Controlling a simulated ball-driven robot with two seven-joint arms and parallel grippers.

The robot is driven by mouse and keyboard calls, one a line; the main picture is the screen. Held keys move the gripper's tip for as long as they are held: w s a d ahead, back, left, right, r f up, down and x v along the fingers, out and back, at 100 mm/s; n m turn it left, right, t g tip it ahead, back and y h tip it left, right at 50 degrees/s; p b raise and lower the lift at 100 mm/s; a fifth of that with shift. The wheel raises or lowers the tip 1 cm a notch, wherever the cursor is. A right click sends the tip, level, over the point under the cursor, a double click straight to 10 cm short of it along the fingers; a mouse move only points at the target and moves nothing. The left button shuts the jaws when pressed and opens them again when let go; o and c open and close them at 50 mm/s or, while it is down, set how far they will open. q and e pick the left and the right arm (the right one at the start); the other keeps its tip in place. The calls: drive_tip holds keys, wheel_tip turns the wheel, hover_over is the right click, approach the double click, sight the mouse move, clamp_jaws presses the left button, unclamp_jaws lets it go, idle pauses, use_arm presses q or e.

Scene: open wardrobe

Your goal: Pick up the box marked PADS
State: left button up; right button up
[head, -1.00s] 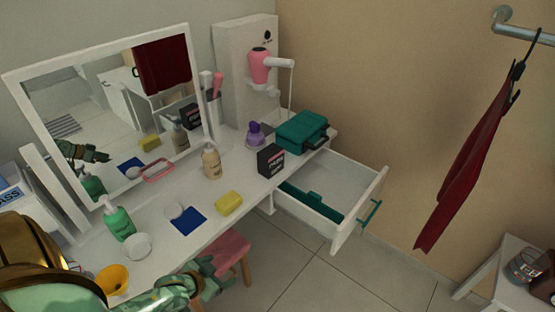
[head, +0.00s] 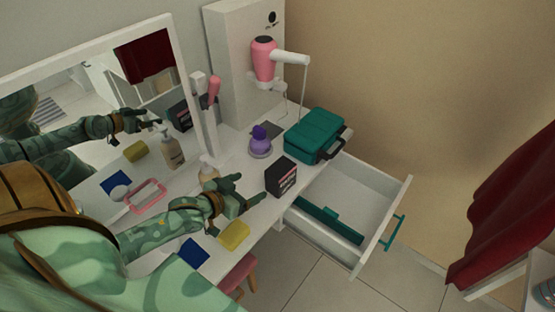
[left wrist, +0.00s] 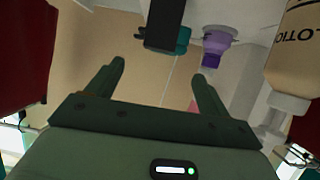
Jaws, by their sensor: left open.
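A small black box (head: 281,178) with light lettering and a reddish mark stands upright on the white vanity table, near the open drawer. Its lettering is too small to read surely. My left gripper (head: 248,190) is just left of the box, open and empty, its fingers pointing toward it. In the left wrist view the two spread fingers (left wrist: 157,72) show with nothing between them. The dark box (left wrist: 165,22) is beyond them at the top, apart from the fingers. My right gripper is not in view.
A lotion bottle (head: 208,171) stands close behind my left gripper. A yellow sponge (head: 234,236) and blue cloth (head: 192,254) lie in front. A purple bottle (head: 260,142) and teal case (head: 315,136) stand behind the box. The open drawer (head: 375,205) juts out at right.

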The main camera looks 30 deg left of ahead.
sight(275, 172)
use_arm(q)
drive_tip(key=b+x, duration=0.3)
drive_tip(key=x, duration=0.8)
drive_tip(key=shift+r+b, duration=0.2)
drive_tip(key=shift+b, duration=0.1)
drive_tip(key=shift+w, duration=0.25)
drive_tip(key=shift+w+d+f, duration=0.1)
drive_tip(key=shift+w, duration=0.25)
drive_tip(key=b+x, duration=0.2)
drive_tip(key=x, duration=0.2)
drive_tip(key=shift+w+d+f, duration=0.1)
drive_tip(key=shift+w+d, duration=0.05)
drive_tip(key=shift+w, duration=0.05)
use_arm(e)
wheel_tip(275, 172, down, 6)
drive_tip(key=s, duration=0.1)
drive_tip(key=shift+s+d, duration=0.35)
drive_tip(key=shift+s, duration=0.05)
use_arm(q)
drive_tip(key=c, duration=1.1)
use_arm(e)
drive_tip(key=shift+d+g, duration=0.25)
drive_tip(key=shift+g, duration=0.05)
